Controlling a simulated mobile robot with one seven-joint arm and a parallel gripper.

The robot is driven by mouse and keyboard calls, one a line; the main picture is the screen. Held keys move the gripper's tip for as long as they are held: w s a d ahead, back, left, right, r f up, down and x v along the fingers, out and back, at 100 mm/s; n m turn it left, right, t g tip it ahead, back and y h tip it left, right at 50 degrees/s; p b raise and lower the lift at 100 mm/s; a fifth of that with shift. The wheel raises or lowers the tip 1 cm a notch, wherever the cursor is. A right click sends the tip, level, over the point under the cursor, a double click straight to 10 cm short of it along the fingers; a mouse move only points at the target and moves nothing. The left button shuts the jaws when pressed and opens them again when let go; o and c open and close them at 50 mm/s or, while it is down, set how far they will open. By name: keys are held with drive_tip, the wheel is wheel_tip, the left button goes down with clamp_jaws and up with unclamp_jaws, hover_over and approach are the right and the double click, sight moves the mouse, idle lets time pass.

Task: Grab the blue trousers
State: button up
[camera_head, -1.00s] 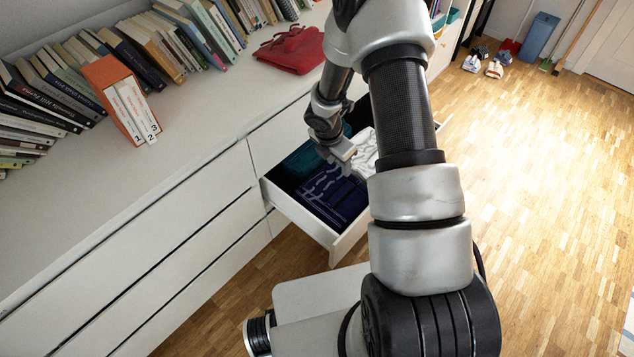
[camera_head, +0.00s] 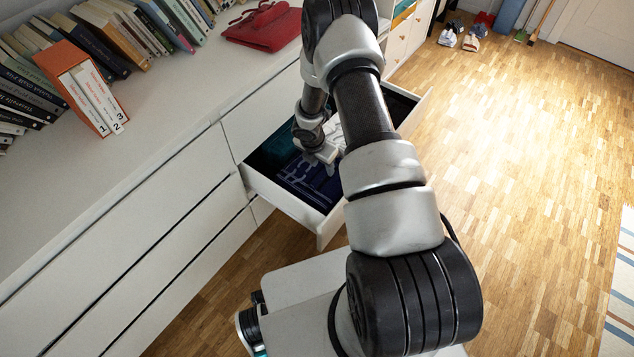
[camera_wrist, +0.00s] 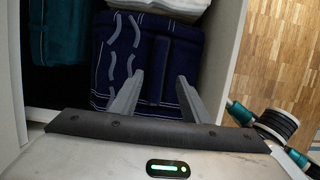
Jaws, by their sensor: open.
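The blue trousers (camera_head: 316,185) lie folded in the open drawer (camera_head: 283,200), dark blue with pale lines. In the wrist view the trousers (camera_wrist: 187,50) fill the middle of the drawer, in front of a white folded cloth (camera_wrist: 165,6). My gripper (camera_wrist: 160,78) is open, its two fingers apart over the near part of the trousers with nothing seen clamped between them. Whether the fingertips touch the cloth I cannot tell. In the head view my gripper (camera_head: 325,158) is low inside the drawer, and my arm hides part of the drawer.
Teal folded cloth (camera_wrist: 62,35) lies left of the trousers. The drawer's side wall (camera_wrist: 228,60) stands close on the right. The white dresser top (camera_head: 150,140) holds books, an orange binder box (camera_head: 75,85) and a red cloth item (camera_head: 268,25).

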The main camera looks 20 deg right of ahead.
sight(323, 172)
drive_tip(key=b+x, duration=0.1)
drive_tip(key=x, duration=0.3)
drive_tip(key=shift+w+a+f, duration=0.1)
drive_tip(key=shift+f, duration=0.2)
drive_tip(key=shift+c, duration=0.4)
clamp_jaws()
idle(0.8)
